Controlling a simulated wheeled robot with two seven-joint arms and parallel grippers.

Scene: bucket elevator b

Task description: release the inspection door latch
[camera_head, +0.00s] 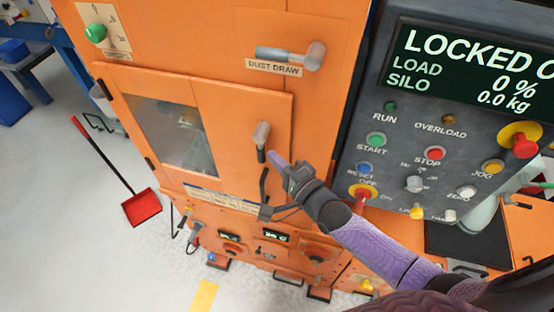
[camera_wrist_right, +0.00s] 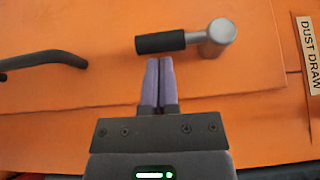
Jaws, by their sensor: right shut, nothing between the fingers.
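The inspection door (camera_head: 235,120) is an orange panel with a window, and it looks closed. Its latch (camera_head: 262,134) has a silver hub and a short dark grip pointing down in the head view. In the right wrist view the latch (camera_wrist_right: 217,38) lies just beyond the fingertips, with its black grip straight ahead of them. My right gripper (camera_head: 274,157) is shut and empty, its purple fingers pressed together beside the grip; it also shows in the right wrist view (camera_wrist_right: 160,62). I cannot tell whether the fingertips touch the grip. My left gripper is out of view.
A black bar handle (camera_head: 264,186) sits below the latch. A second lever (camera_head: 290,55), labelled DUST DRAW, is above. The grey control panel (camera_head: 455,110), reading LOCKED O..., stands at right. A red dustpan (camera_head: 141,207) lies on the open floor at left.

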